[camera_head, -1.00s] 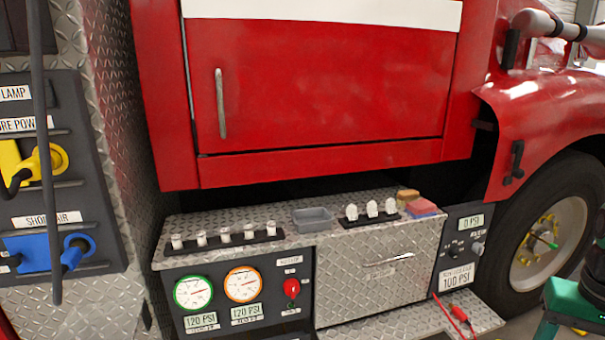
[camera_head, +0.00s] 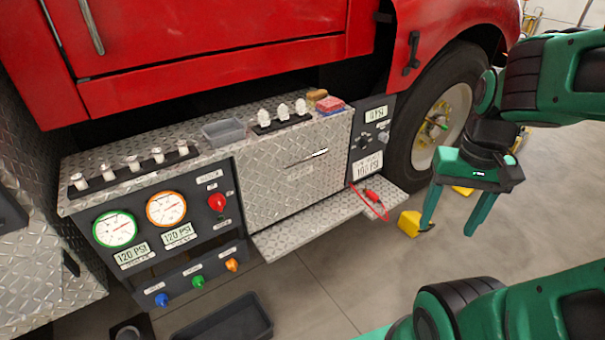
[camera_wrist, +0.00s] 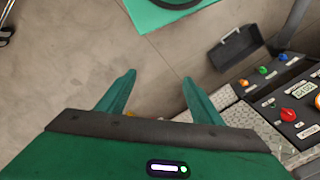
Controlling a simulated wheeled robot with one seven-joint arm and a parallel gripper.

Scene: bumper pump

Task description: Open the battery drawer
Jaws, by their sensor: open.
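The drawer front (camera_head: 290,178) is a diamond-plate panel in the middle of the bumper, with a slim bright handle (camera_head: 307,157) across its upper part. It looks shut, flush with the panels beside it. A small label under the handle is too small to read. My gripper (camera_head: 444,233) is open and empty, fingers pointing down, to the right of the drawer and clear of it. In the wrist view my gripper (camera_wrist: 158,79) has nothing between its fingers, and the handle is not visible there.
A step plate (camera_head: 325,218) juts out below the drawer, with a red cable (camera_head: 372,196) at its right end. A yellow chock (camera_head: 410,222) is on the floor beside the tyre (camera_head: 420,130). A grey tray (camera_head: 224,131) and several bulbs sit on top.

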